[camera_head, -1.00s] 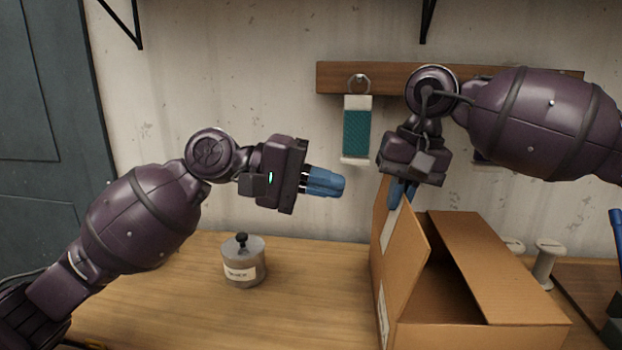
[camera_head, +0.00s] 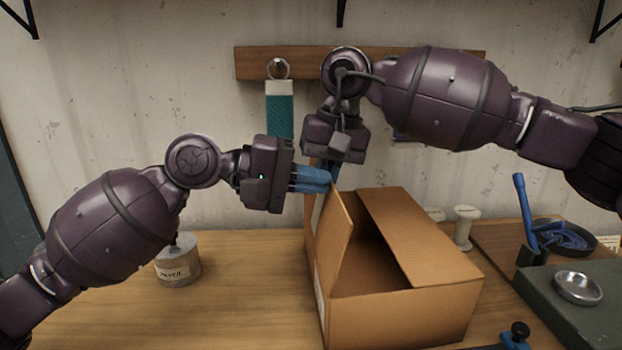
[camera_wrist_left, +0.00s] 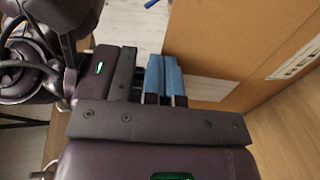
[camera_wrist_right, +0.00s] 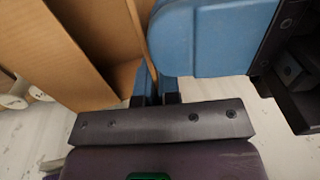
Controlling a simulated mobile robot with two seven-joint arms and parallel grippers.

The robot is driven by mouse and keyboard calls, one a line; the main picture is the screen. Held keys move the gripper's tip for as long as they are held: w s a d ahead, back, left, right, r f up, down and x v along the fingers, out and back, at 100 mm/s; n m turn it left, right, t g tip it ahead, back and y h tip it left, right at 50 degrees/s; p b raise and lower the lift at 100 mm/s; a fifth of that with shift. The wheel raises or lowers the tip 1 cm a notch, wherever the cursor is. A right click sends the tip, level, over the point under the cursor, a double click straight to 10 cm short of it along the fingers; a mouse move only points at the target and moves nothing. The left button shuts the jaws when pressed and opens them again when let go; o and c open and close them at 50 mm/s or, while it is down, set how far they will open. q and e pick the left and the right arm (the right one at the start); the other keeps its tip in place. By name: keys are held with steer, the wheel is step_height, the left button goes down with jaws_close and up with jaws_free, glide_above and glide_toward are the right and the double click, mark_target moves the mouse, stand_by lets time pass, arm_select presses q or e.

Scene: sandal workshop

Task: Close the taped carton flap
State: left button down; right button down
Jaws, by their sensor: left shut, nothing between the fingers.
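The open brown carton (camera_head: 400,315) stands on the workbench. A flap (camera_head: 340,240) stands steeply raised at its left, and another (camera_head: 415,230) slopes over its right side. A narrow cardboard panel with a whitish strip (camera_head: 316,212) rises behind the left flap. My left gripper (camera_head: 326,181) is shut and empty by the top of these raised panels; its blue fingers show in the left wrist view (camera_wrist_left: 164,72). My right gripper (camera_head: 332,172) points down just behind the left fingertips, partly hidden by them.
A grey weight (camera_head: 178,265) with a black knob stands left of the carton. White spools (camera_head: 464,228) are behind it at the right. A blue tool (camera_head: 525,210) and a metal dish (camera_head: 578,288) are further right. A teal tag (camera_head: 279,110) hangs on the wall rail.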

arm_select(q)
steer(key=shift+d, duration=0.1)
steer(key=shift+d+y, duration=0.3)
steer(key=shift+d, duration=0.3)
arm_select(e)
steer(key=shift+a, duration=0.1)
arm_select(q)
steer(key=shift+d+f, duration=0.15)
steer(key=shift+d, duration=0.05)
arm_select(e)
steer(key=shift+s+a+r, duration=0.1)
steer(key=shift+s+a, duration=0.05)
steer(key=c, duration=1.3)
jaws_free()
